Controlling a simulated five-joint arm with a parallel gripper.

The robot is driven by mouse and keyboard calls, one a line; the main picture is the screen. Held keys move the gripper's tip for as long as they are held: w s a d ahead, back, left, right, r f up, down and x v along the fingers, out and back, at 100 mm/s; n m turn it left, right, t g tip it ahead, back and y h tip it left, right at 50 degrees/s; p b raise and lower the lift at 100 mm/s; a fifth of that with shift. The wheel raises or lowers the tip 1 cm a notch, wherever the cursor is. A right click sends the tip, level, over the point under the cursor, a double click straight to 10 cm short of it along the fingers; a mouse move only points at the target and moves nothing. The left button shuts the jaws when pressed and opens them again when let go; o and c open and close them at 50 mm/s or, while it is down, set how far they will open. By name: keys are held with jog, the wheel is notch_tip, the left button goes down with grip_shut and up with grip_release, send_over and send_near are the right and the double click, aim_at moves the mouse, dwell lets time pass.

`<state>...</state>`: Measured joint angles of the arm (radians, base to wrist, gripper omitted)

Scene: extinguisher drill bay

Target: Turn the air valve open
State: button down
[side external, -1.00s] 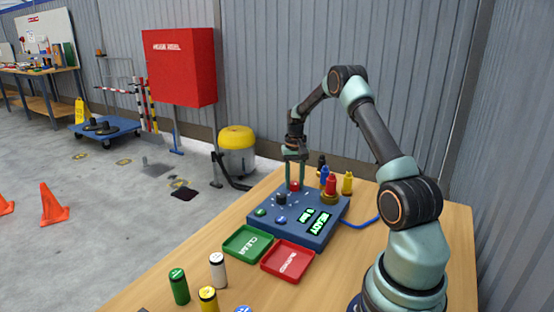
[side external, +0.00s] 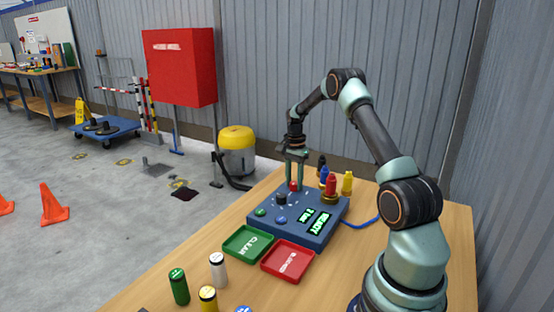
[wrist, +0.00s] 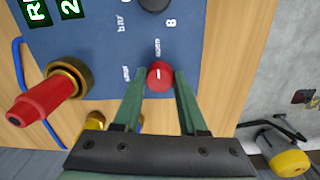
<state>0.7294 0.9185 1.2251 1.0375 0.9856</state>
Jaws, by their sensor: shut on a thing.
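A blue control panel (side external: 318,235) lies on the wooden table, with a lit green display reading READY. A small red round knob (wrist: 160,74) with a white mark sits near the panel's edge. It also shows in the side external view (side external: 294,186). My gripper (side external: 294,188) points down over it, its two green fingers on either side. In the wrist view my gripper (wrist: 161,80) is shut on the red knob.
A black dial (side external: 281,199) is close by on the panel. Red (side external: 331,186), blue and yellow nozzle-like pieces stand right of my gripper. A green tray (side external: 236,253) and a red tray (side external: 273,270) lie in front. Several small cylinders stand at the table's front.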

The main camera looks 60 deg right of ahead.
aim_at(293, 182)
jog(key=shift+w+a+m, duration=0.1)
jog(key=shift+a+m, duration=0.05)
jog(key=shift+m, duration=0.25)
jog(key=shift+c, duration=2.3)
grip_release()
notch_tip(293, 182, up, 12)
jog(key=shift+w+d, duration=0.15)
jog(key=shift+d, duration=0.1)
jog(key=shift+a, duration=0.1)
